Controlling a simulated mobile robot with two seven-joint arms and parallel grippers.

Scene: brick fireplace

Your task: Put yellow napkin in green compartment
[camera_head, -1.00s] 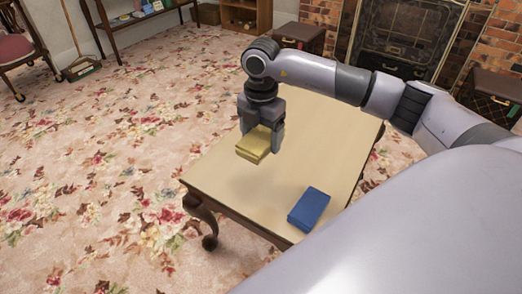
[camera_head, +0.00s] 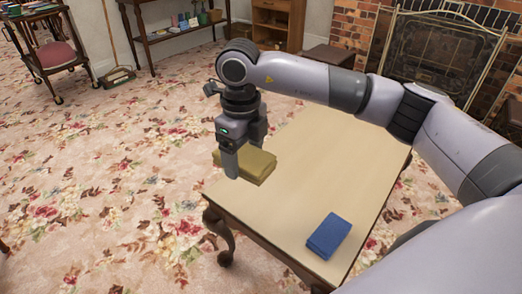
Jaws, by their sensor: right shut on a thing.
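The yellow napkin (camera_head: 254,166) is a folded, thick square held in my right gripper (camera_head: 241,160). The gripper points down and is shut on it. The napkin hangs above the far left part of the pale wooden table (camera_head: 325,165), apart from its top as far as I can tell. My left gripper is not in view. No green compartment can be made out clearly in this view.
A folded blue napkin (camera_head: 329,236) lies on the near part of the table. A trolley (camera_head: 57,60) with a pink cushion, a side table with small items (camera_head: 180,32) and a wooden cabinet (camera_head: 279,24) stand farther back. Open flowered carpet lies at the left.

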